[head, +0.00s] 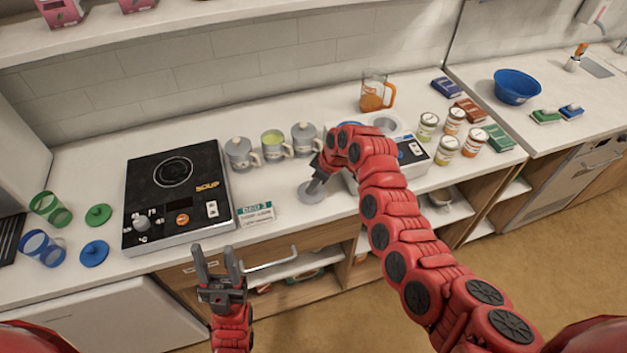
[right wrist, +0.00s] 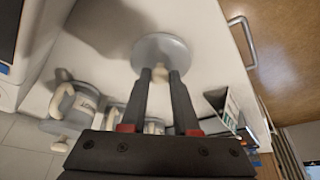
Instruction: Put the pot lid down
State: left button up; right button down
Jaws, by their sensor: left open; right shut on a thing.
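The grey round pot lid (head: 312,192) is at the counter's front part, right of the card. My right gripper (head: 319,176) is shut on the lid's cream knob; the right wrist view shows the lid (right wrist: 160,48) flat beyond the fingertips (right wrist: 160,76). I cannot tell whether the lid touches the counter. Three grey pots stand behind: the left one (head: 241,155) and right one (head: 305,140) have lids, the middle one (head: 275,146) is open with green contents. My left gripper (head: 217,266) is open and empty, in front of the counter edge.
A "BED 3" card (head: 256,215) stands left of the lid. A black hotplate (head: 172,226) is farther left. A white appliance (head: 412,156) is just right, partly behind my right arm. Several jars (head: 446,148) stand beyond it. Bare counter (head: 283,186) lies between the pots and the card.

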jog(key=shift+f, duration=0.1)
jog(key=c, duration=1.1)
grip_release()
jog(key=o, duration=0.4)
jog(key=shift+o, duration=0.2)
